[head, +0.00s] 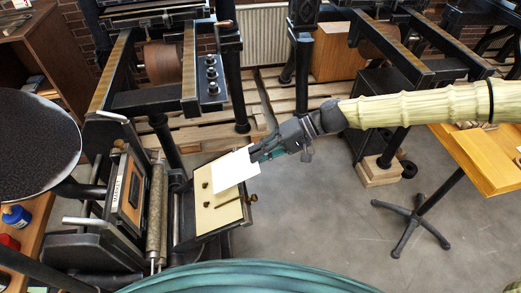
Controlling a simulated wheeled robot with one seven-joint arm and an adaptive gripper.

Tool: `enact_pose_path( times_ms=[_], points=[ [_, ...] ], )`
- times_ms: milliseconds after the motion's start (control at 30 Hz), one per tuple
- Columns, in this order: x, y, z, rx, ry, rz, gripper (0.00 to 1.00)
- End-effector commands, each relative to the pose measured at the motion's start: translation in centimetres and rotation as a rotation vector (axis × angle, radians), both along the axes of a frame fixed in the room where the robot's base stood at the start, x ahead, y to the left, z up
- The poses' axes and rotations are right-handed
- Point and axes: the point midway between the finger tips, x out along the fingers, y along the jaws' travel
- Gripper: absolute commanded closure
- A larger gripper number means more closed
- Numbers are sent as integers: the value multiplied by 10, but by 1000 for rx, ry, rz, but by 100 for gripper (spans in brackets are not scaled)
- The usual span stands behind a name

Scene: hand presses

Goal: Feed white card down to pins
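The white card (222,174) lies over the upper part of the press's cream-faced platen (208,220), its upper right corner at my gripper. My gripper (257,154) reaches in from the right and appears shut on that corner. Small dark pins (205,204) show on the platen left of the card and near its lower left edge. A thin dark bar lies on the platen below the card. Whether the card touches the platen or the pins I cannot tell.
A brass knob (252,197) sticks out at the platen's right edge. The press's type bed (127,193) and roller (156,215) stand left of the platen. A round black ink disc (38,145) is at far left. A wooden table (485,155) stands right. Open floor lies between.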

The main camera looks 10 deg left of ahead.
Motion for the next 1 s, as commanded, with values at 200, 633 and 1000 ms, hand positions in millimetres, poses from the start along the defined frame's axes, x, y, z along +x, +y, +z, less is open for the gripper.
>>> enact_pose_path(
  times_ms=[200, 633, 1000],
  points=[
    [0, 1, -17, 0, 0, 0, 100],
    [-1, 2, -46, 0, 0, 0, 100],
    [-5, 10, -69, 1, 0, 0, 100]
  ],
)
